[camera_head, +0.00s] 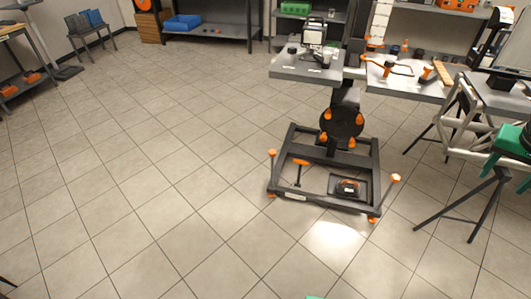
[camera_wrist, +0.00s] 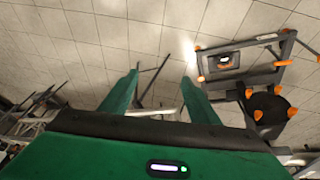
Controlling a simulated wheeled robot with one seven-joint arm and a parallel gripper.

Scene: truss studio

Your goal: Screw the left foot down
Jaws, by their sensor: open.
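A dark wheeled stand (camera_head: 335,203) has a low rectangular base frame with orange-topped posts at its front corners. The left post's orange knob (camera_head: 272,153) stands above the front left corner, with a small orange part (camera_head: 271,195) below it near the floor. The right post's orange knob (camera_head: 396,178) stands at the other front corner. In the wrist view the stand's frame (camera_wrist: 240,43) appears turned round at upper right, apart from my gripper. My gripper (camera_wrist: 160,76) has two green fingers spread apart with nothing between them. I cannot tell how far the left foot is screwed.
An orange-handled tool (camera_head: 300,162) and a black box (camera_head: 347,188) are inside the base frame. A grey worktop (camera_head: 305,67) sits above. A trestle (camera_head: 483,205) with tubing and a green object (camera_head: 510,142) stands at right. Tiled floor (camera_head: 150,170) at left and front is clear.

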